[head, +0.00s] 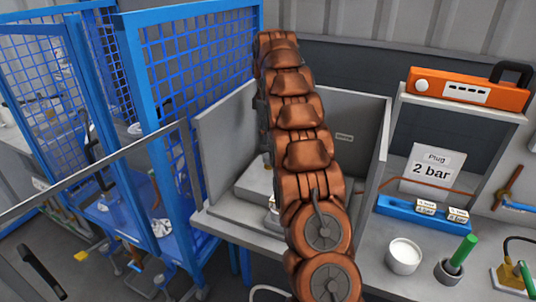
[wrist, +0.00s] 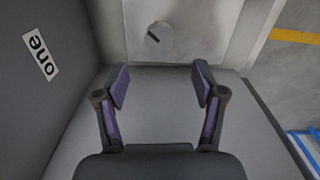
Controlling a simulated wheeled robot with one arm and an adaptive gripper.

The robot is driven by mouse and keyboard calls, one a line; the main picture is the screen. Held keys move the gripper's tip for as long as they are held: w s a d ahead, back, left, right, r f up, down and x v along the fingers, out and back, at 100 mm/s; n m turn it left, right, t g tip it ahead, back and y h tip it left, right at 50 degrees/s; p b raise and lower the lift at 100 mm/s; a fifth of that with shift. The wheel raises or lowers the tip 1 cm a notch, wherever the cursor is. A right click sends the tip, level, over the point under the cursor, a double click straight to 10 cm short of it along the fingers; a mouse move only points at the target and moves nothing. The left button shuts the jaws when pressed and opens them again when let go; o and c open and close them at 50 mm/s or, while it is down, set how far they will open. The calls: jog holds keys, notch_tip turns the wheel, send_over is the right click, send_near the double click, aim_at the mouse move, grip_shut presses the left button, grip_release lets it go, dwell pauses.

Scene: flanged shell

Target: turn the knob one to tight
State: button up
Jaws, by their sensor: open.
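In the wrist view, the knob (wrist: 160,38) is a round grey piece with a dark mark across its face, on a light grey block. My gripper (wrist: 160,82) is open and empty, its two dark fingers spread. The knob lies beyond the fingertips, roughly centred between them, and nothing touches it. A white label reading "one" (wrist: 41,57) is on the grey wall at the left. In the head view, my arm covers most of the grey booth and hides my gripper; the knob cannot be made out there.
Grey booth walls (head: 227,140) stand on both sides of my arm. A blue mesh cage (head: 200,60) is at the left. At the right are a sign reading "Plug 2 bar" (head: 432,170), an orange unit (head: 467,90), a white cup (head: 404,256) and a green-handled tool (head: 463,251).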

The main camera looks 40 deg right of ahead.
aim_at(269, 155)
jog(key=shift+f+p, duration=0.85)
jog(key=shift+f, duration=3.15)
jog(key=shift+c, duration=0.3)
jog(key=c, duration=1.1)
jog(key=shift+m+b, duration=0.3)
jog(key=m+b, duration=0.2)
jog(key=m, duration=0.1)
jog(key=shift+f+m, duration=0.1)
jog(key=shift+m, duration=0.3)
jog(key=m+b, duration=0.1)
jog(key=m, duration=0.4)
jog(key=shift+d+b, duration=0.1)
jog(key=shift+b, duration=0.3)
jog(key=shift+m, duration=0.4)
